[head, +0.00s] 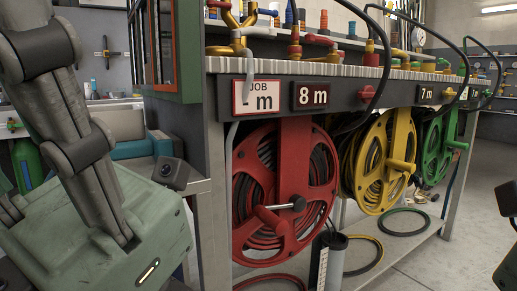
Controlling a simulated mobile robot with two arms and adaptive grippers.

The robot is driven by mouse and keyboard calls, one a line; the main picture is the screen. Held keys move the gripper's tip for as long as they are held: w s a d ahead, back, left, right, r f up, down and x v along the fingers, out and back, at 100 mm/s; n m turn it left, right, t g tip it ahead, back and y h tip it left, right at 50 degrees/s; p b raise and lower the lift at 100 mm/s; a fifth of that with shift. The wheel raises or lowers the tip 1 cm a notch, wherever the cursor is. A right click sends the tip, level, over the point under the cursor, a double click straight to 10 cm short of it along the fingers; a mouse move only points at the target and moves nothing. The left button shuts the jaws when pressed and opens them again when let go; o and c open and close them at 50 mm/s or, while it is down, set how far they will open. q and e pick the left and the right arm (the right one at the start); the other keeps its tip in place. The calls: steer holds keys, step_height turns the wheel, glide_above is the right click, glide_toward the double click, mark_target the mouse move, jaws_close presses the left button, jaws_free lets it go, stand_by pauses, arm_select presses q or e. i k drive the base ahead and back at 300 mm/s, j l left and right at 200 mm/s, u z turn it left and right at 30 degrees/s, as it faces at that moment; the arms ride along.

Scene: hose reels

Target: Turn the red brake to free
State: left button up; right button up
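The red hose reel (246,172) hangs under the bench, with dark hose wound inside. Its red crank handle (272,218) sticks out in front, and a dark rod with a bright metal end (290,206) shows beside it. A red knob (366,93) sits on the bench's front rail, right of the "8 m" sign (314,95). I cannot tell for certain which red part is the brake, or its setting.
A yellow reel (373,152) and a green reel (430,155) hang farther right. A "JOB" sign (257,97) is left of the "8 m" sign. Loose hose rings lie low down. Floor at right is clear.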

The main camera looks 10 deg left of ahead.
mark_target(367, 94)
steer(key=k+j+z, duration=0.25)
steer(key=k+j, duration=0.25)
steer(key=j, duration=0.25)
steer(key=k+j+z, duration=0.25)
steer(key=k+j, duration=0.3)
steer(key=j, duration=0.15)
